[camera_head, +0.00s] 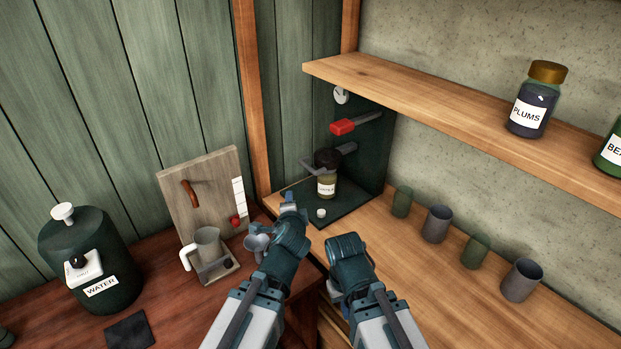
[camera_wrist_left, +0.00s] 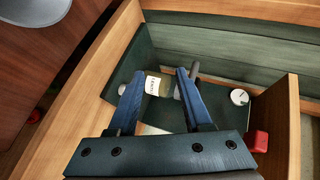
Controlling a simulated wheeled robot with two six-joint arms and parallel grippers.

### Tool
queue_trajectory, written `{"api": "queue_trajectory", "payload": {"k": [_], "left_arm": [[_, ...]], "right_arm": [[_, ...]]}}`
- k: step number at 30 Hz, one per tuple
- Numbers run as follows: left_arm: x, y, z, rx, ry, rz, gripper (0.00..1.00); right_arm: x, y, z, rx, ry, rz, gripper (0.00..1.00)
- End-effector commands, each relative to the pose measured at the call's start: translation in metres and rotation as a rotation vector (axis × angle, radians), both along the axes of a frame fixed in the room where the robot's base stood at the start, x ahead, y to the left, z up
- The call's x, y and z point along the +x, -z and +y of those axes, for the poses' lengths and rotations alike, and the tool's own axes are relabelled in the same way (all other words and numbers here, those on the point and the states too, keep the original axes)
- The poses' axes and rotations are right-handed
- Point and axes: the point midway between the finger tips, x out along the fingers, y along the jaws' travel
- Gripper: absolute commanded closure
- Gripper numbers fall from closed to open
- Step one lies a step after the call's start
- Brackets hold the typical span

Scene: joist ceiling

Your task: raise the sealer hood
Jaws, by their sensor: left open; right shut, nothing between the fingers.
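The sealer stands in the corner with a dark green panel and base plate (camera_head: 347,215). Its black hood (camera_head: 327,157) sits low, right over a labelled jar (camera_head: 326,186), with a grey bar handle (camera_head: 312,169) projecting toward the left. A red-ended lever (camera_head: 343,127) is higher on the panel. My left gripper (camera_head: 288,198) is in front of the sealer, apart from the hood. In the left wrist view it (camera_wrist_left: 156,95) is open and empty, the jar (camera_wrist_left: 152,87) showing beyond between its fingers; the hood is mostly hidden there. My right gripper (camera_head: 345,247) is shut and empty, front right of the sealer.
Several cups (camera_head: 437,224) line the wooden counter to the right. A shelf (camera_head: 430,95) with jars overhangs it. A water urn (camera_head: 90,262), an upright board (camera_head: 203,195) and a jug (camera_head: 207,245) stand left. A grey funnel-like piece (camera_head: 257,240) is beside my left arm.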

Motion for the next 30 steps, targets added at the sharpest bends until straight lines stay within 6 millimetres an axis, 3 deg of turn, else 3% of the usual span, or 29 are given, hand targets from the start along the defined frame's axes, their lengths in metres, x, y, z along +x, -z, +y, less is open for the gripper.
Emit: {"api": "queue_trajectory", "payload": {"k": [3, 9, 20, 30], "left_arm": [[0.012, -0.019, -0.011, 0.152, 0.129, -0.13, 0.5], [0.018, -0.037, -0.024, 0.276, 0.232, -0.231, 0.5], [0.024, -0.038, -0.027, 0.285, 0.24, -0.239, 0.5], [0.058, -0.03, -0.035, 0.283, 0.241, -0.238, 0.5]], "right_arm": [[0.0, 0.011, 0.0, 0.0, 0.0, 0.0, 1.0], [0.0, 0.014, 0.0, 0.0, 0.0, 0.0, 1.0], [0.0, 0.015, 0.0, 0.0, 0.0, 0.0, 1.0], [0.0, 0.023, 0.0, 0.0, 0.0, 0.0, 1.0]]}}
